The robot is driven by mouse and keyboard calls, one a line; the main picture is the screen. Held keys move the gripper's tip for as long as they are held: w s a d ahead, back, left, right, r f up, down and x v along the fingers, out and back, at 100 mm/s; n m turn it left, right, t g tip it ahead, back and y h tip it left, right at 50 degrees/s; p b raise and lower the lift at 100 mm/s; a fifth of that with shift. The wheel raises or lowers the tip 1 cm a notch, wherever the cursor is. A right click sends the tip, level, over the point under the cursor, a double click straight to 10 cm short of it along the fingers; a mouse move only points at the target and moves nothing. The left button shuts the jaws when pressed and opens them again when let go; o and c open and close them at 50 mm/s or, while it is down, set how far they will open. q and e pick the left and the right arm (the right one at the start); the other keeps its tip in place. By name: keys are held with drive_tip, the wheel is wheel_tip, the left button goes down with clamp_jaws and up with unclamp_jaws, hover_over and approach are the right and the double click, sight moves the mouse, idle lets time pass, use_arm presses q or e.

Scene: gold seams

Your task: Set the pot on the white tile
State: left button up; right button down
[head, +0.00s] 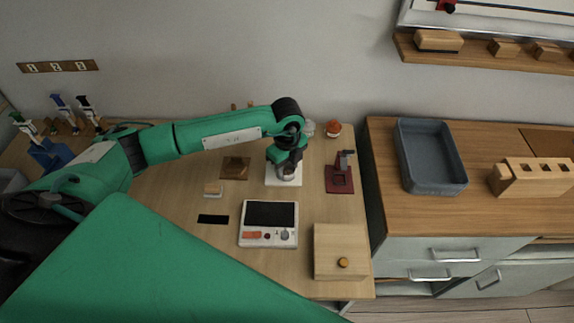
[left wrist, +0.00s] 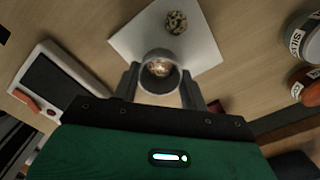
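The pot (left wrist: 160,86) is a small grey cup with something brownish-gold inside. My left gripper (head: 287,168) has its fingers against both sides of the pot; they also show in the left wrist view (left wrist: 161,88). The white tile (head: 283,182) lies on the wooden table under the gripper, and it shows in the left wrist view (left wrist: 128,41). The pot overlaps the tile's near edge in the left wrist view; I cannot tell whether it touches the tile. A dark speckled round piece (left wrist: 176,22) lies on the tile beyond the pot. My right gripper is not in view.
A dark red stand (head: 340,178) is right of the tile, and a brown square (head: 235,168) is left of it. A white device with a dark screen (head: 269,222) and a wooden box (head: 340,245) are nearer. A grey tray (head: 431,157) sits on the right counter.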

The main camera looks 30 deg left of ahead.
use_arm(q)
drive_tip(key=o, duration=0.4)
drive_tip(key=shift+r, duration=0.1)
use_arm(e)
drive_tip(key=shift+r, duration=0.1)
use_arm(q)
drive_tip(key=shift+r, duration=0.25)
wheel_tip(320, 180, up, 12)
drive_tip(key=b, duration=0.2)
drive_tip(key=shift+f, duration=0.2)
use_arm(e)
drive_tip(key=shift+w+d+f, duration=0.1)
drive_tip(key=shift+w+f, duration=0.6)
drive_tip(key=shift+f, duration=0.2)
